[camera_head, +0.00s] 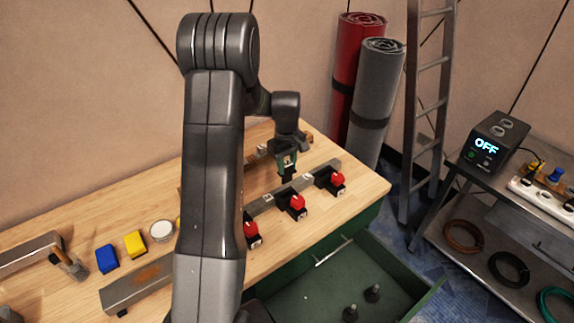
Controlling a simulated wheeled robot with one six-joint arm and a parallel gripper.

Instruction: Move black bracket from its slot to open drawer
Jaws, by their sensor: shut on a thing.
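My gripper (287,170) is beyond my arm, low over the wooden workbench, behind the metal rail (322,172). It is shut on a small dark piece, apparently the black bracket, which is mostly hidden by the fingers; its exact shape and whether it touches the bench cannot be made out. The green drawer (400,272) is open below the bench's front edge, right of my arm. Two small dark knobbed pieces lie in it.
Black blocks with red tops (297,203) stand along the rail's front. A ladder (429,110) and a metal cart (470,215) stand to the right.

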